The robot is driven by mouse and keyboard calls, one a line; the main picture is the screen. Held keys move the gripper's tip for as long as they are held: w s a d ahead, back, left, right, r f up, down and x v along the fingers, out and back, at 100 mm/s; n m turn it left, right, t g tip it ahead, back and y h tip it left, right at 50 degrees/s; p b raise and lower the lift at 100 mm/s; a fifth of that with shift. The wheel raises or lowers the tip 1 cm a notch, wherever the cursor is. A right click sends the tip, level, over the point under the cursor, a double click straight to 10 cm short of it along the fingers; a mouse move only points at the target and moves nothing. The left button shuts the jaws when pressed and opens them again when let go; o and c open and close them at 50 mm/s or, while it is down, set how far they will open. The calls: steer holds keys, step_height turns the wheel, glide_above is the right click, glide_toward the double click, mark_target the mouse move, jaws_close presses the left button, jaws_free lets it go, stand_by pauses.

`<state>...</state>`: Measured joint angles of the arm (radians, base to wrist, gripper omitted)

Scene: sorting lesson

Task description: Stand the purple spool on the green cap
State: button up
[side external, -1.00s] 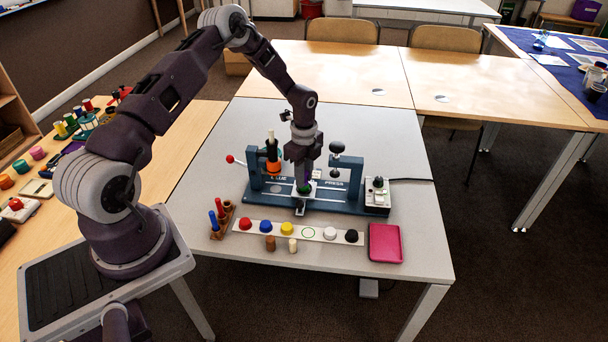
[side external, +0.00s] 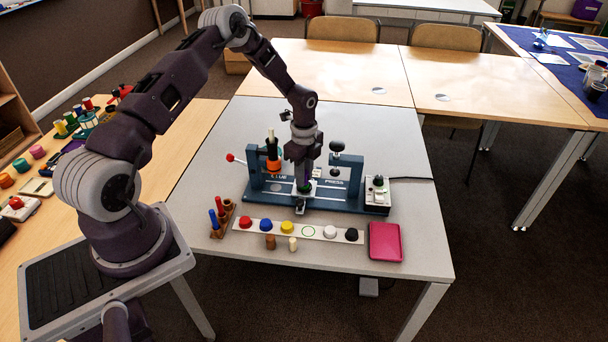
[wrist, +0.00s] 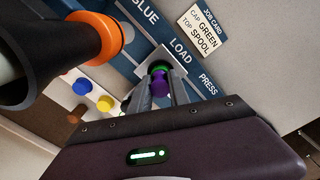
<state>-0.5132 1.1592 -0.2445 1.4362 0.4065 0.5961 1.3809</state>
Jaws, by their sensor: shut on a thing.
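The purple spool (wrist: 159,84) is between the fingers of my gripper (wrist: 152,92) in the wrist view. My gripper (side external: 304,180) is shut on it over the middle of the press fixture. The green cap (wrist: 158,68) sits on the pale load plate (wrist: 176,57), just beyond the spool. In the side view the green cap (side external: 304,188) shows low between the fingers, with the spool above it. I cannot tell whether the spool touches the cap, and the fingers hide part of both.
The orange-ringed glue head (side external: 273,165) stands close left, the press post (side external: 355,172) close right. In front lie a cap strip (side external: 264,227) with an empty green ring, two small pegs, a peg rack (side external: 228,212) and a pink tray (side external: 385,243). A job card (wrist: 203,32) reads CAP GREEN, TOP SPOOL.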

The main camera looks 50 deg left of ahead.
steer(key=shift+f, duration=0.1)
steer(key=o, duration=1)
steer(key=shift+o, duration=0.2)
steer(key=o, duration=0.4)
steer(key=shift+c, duration=0.2)
